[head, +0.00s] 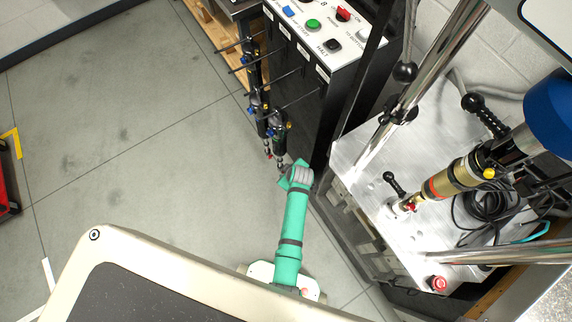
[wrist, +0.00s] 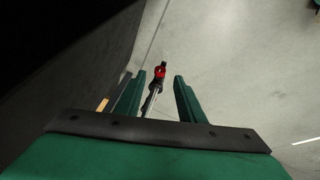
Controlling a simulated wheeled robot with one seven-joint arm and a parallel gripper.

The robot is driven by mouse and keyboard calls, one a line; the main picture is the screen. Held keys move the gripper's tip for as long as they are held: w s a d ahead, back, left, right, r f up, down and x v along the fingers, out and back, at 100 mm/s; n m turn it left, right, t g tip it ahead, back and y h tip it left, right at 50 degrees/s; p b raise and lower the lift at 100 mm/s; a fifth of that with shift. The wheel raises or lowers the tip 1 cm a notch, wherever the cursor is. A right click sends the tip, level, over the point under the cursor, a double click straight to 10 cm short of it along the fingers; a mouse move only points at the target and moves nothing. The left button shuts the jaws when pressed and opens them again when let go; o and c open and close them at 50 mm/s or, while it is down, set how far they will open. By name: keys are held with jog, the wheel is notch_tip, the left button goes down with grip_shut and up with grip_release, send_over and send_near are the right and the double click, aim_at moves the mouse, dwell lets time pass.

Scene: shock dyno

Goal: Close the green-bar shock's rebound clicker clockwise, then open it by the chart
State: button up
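Dark shocks hang from rods on the black cabinet's side in the head view; the nearer one (head: 280,140) ends low beside my gripper (head: 286,180). I cannot make out a green bar on any of them. In the wrist view my gripper (wrist: 159,88) is open, its two green fingers apart. A silver shaft (wrist: 152,100) with a red knob (wrist: 160,72) and a dark tip shows in the gap between the fingers. I cannot tell whether a finger touches it. No readable chart shows.
The black cabinet (head: 330,105) stands close beside my gripper, with white labels by its rods and a button panel (head: 318,25) on top. A gold shock (head: 455,180) is mounted on the dyno plate (head: 370,160) at right.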

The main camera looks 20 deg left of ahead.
jog(key=shift+x, duration=1.9)
grip_shut()
